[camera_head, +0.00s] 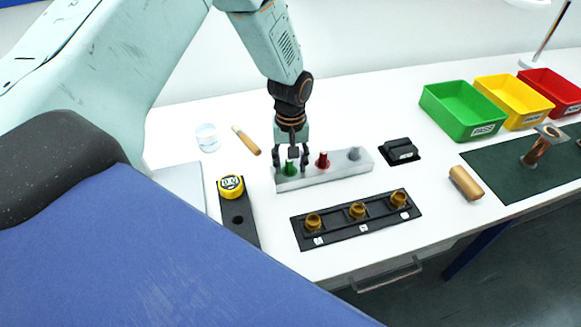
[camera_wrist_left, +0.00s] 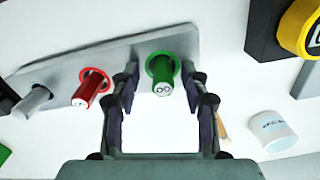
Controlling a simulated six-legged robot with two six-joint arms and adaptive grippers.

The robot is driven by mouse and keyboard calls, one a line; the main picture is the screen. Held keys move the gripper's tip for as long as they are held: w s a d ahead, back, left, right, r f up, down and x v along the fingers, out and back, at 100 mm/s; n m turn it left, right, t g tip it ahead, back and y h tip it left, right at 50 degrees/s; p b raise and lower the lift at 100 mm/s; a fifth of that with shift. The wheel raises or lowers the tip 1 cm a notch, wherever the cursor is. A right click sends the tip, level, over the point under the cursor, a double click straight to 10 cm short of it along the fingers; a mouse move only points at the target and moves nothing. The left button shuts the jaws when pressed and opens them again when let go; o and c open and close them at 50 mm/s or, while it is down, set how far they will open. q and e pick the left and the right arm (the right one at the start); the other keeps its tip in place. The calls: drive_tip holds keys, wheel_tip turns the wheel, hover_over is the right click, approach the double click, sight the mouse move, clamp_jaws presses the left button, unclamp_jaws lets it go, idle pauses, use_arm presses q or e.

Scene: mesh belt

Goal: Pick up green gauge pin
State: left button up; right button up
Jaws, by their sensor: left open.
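The green gauge pin (camera_head: 289,169) stands in the left end of a light grey block (camera_head: 335,172) in the head view. My left gripper (camera_head: 292,160) is above it with its fingers pointing down, partly hiding the pin. In the left wrist view the green gauge pin (camera_wrist_left: 162,75) shows between and beyond the two open fingertips of the left gripper (camera_wrist_left: 160,78), with a gap on each side. The gripper is open and empty. A red pin (camera_head: 323,160) and a grey pin (camera_head: 354,154) stand in the same block. My right gripper is not in view.
A black tray with several brass parts (camera_head: 357,229) lies in front of the block. A black holder with a yellow-topped item (camera_head: 231,187) stands to the left. A brush (camera_head: 246,141) and white cup (camera_head: 207,138) lie behind left. Coloured bins (camera_head: 463,110) stand at right.

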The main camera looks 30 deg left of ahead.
use_arm(q)
drive_tip(key=shift+s+r, duration=0.1)
drive_tip(key=shift+s, duration=0.1)
drive_tip(key=shift+a, duration=0.1)
drive_tip(key=shift+c, duration=0.2)
drive_tip(key=shift+a, duration=0.15)
drive_tip(key=shift+c, duration=1.4)
drive_tip(key=shift+w, duration=0.25)
drive_tip(key=c, duration=0.3)
drive_tip(key=shift+s+d, duration=0.1)
drive_tip(key=shift+d, duration=0.15)
drive_tip(key=c, duration=0.3)
drive_tip(key=shift+s+a, duration=0.1)
drive_tip(key=shift+s, duration=0.05)
clamp_jaws()
drive_tip(key=shift+a, duration=0.1)
